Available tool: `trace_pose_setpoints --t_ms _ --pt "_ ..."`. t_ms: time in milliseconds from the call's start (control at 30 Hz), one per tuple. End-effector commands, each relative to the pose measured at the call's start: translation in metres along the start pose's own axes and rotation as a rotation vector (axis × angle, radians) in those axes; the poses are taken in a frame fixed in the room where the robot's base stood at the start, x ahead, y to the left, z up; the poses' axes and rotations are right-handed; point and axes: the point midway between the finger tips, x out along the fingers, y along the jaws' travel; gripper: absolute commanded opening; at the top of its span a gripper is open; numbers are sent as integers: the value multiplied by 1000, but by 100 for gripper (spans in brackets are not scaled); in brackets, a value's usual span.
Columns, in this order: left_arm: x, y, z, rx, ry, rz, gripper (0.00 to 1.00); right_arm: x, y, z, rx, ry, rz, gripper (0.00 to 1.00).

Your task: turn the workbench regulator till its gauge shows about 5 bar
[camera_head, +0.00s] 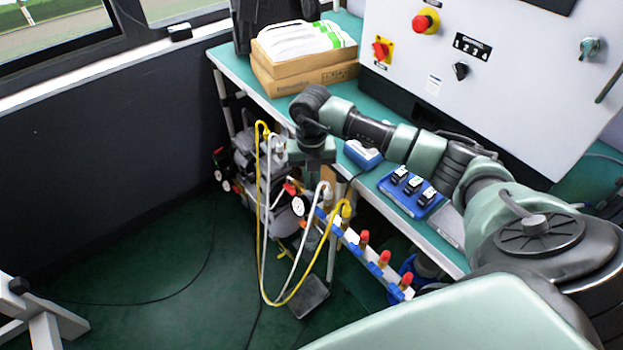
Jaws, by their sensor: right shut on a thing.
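My right gripper (316,168) comes in from the right over the bench edge and points down at the pneumatic fittings. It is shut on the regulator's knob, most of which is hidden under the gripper. A small round gauge with a white face (298,206) sits just below and left of the gripper. Its needle is too small to read. A red part (290,188) shows just above the gauge. My left gripper is not in view.
Yellow (265,255) and white hoses hang in loops in front of the fittings. A manifold with red-topped valves (364,237) runs along the bench front. A second gauge (226,186) is at the left. Cardboard boxes (300,75) and a blue switch box (410,192) stand on the bench.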

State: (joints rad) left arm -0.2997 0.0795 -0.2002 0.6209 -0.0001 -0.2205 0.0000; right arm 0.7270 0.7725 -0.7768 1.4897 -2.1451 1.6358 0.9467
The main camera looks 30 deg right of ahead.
Motion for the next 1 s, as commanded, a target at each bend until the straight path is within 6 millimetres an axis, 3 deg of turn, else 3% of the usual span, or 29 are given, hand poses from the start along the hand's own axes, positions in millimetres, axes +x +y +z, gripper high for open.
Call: trace_pose_setpoints --t_ms 67,100,167,533,1000 --pt "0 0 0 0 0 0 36 0 0 0 0 0 0 0" --pt "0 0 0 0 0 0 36 0 0 0 0 0 0 17" --pt "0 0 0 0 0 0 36 0 0 0 -1 0 0 31" --pt "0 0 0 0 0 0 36 -4 0 1 -1 -2 0 31" --pt "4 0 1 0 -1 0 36 -72 0 1 -1 -2 1 31"
